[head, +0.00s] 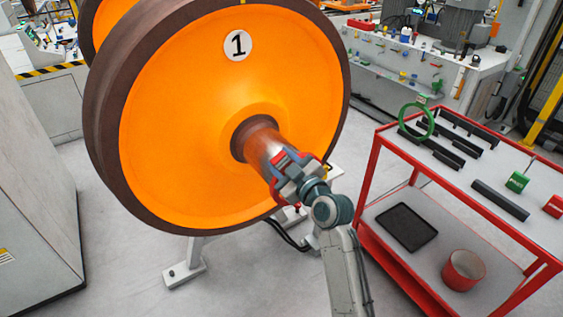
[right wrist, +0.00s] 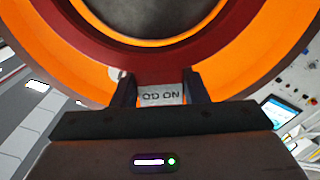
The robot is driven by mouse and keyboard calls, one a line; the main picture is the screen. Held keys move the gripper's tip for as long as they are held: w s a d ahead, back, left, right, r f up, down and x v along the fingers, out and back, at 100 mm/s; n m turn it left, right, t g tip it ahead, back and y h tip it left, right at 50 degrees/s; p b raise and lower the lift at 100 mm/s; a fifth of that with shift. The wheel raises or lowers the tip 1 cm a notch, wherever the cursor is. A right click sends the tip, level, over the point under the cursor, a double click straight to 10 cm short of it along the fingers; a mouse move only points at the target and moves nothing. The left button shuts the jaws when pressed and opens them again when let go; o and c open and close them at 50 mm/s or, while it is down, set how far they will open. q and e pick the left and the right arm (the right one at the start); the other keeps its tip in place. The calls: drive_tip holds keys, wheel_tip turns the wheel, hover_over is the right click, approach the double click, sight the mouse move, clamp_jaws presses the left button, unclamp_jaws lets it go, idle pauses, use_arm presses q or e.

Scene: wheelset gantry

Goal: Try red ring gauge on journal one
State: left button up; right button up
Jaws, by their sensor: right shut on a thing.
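The orange wheel (head: 190,110) bears a white plate with the number 1 (head: 238,45). Its steel journal (head: 262,146) sticks out toward the lower right. My right gripper (head: 292,178) is at the journal's outer end, shut on the grey tab (right wrist: 161,95) of the red ring gauge (head: 279,156). The tab's lettering appears upside down and seems to read NO GO. In the right wrist view the ring (right wrist: 120,53) arcs above the fingers, in front of the orange wheel. The gripper hides much of the ring; I cannot tell whether it is around the journal or just before its end.
A red cart (head: 372,165) stands at the right, with a green ring gauge (head: 402,122) upright on its top among dark bars. A black tray (head: 407,227) and a red pot (head: 464,270) are on its lower shelf. A grey cabinet (head: 35,190) stands at the left.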

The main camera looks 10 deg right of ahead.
drive_tip(key=shift+w+a, duration=0.15)
drive_tip(key=shift+w, duration=0.2)
idle(0.6)
drive_tip(key=shift+s, duration=0.1)
idle(0.4)
drive_tip(key=shift+v, duration=3.05)
